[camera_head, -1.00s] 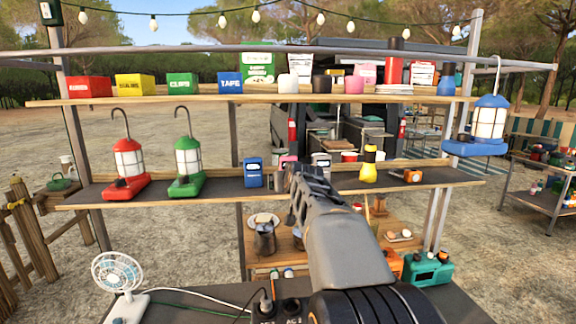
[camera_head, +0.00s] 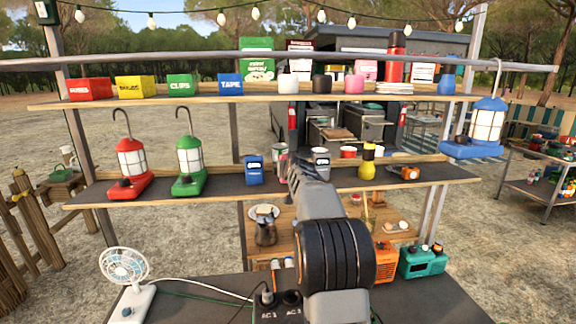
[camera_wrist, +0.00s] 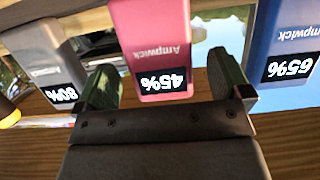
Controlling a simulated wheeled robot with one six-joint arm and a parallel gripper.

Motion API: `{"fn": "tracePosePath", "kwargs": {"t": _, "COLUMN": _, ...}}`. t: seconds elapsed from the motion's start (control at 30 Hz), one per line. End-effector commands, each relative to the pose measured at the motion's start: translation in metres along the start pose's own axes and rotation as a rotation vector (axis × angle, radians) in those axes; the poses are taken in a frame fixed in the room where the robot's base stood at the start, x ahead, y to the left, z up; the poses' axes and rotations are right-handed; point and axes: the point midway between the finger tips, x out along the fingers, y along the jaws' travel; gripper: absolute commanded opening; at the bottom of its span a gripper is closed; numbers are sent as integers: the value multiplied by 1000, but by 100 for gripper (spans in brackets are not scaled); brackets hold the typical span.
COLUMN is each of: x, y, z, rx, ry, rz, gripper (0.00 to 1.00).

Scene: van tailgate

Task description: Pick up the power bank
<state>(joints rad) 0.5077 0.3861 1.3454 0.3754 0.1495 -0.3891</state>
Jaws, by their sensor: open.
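Three power banks with percentage displays stand in the wrist view, which is upside down: a pink one (camera_wrist: 158,45) reading 45%, a blue one (camera_wrist: 290,42) reading 65% and a grey one (camera_wrist: 48,62) reading 80%. My gripper (camera_wrist: 165,85) is open, with one finger on each side of the pink power bank; I cannot tell whether they touch it. In the head view my gripper (camera_head: 303,168) reaches the middle shelf (camera_head: 222,183). The blue power bank (camera_head: 254,170) stands left of it and the grey one (camera_head: 321,157) right; the pink one is mostly hidden.
A red lantern (camera_head: 131,165) and a green lantern (camera_head: 189,165) stand at the shelf's left. A yellow flashlight (camera_head: 368,165) stands to the right. The upper shelf (camera_head: 200,98) holds several boxes and cups. A fan (camera_head: 124,268) and a teal radio (camera_head: 421,262) stand lower down.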

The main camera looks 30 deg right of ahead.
Motion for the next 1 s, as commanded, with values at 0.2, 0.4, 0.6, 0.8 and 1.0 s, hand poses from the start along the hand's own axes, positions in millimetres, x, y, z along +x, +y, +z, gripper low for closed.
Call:
{"fn": "tracePosePath", "kwargs": {"t": 0.2, "x": 21, "y": 0, "z": -2, "rx": 1, "ry": -1, "rz": -1, "gripper": 96}}
{"fn": "tracePosePath", "kwargs": {"t": 0.4, "x": 24, "y": 0, "z": 0, "rx": 0, "ry": -1, "rz": 0, "gripper": 96}}
{"fn": "tracePosePath", "kwargs": {"t": 0.6, "x": 24, "y": 0, "z": 0, "rx": 0, "ry": -1, "rz": 0, "gripper": 87}}
{"fn": "tracePosePath", "kwargs": {"t": 0.8, "x": 24, "y": 0, "z": 0, "rx": 1, "ry": -1, "rz": 0, "gripper": 68}}
{"fn": "tracePosePath", "kwargs": {"t": 1.0, "x": 24, "y": 0, "z": 0, "rx": 0, "ry": -1, "rz": 0, "gripper": 49}}
